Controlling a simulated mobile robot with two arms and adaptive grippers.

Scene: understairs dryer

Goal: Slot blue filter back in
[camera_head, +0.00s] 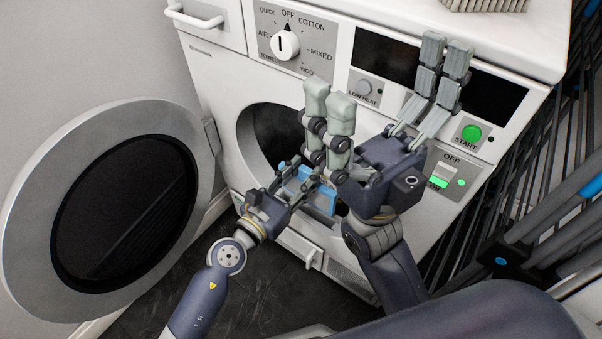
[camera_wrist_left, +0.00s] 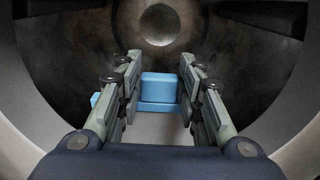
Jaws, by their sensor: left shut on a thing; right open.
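The blue filter (camera_head: 323,201) is in my left gripper (camera_head: 303,178), at the lower edge of the dryer's round opening (camera_head: 268,122). In the left wrist view, the filter's blue block (camera_wrist_left: 158,88) shows between the two fingers (camera_wrist_left: 158,98), with a wider blue part below it. The drum interior lies behind it. The filter's slot is not clearly visible. My right gripper (camera_head: 388,68) is open and empty in front of the control panel, its fingers spread wide. One of its fingers partly covers the dryer opening.
The round dryer door (camera_head: 52,165) stands open at the left. The panel has a dial (camera_head: 286,45), a green start button (camera_head: 471,133) and a power switch (camera_head: 441,178), lit green. Dark racks with blue parts (camera_head: 570,190) crowd the right side. Dark floor shows below.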

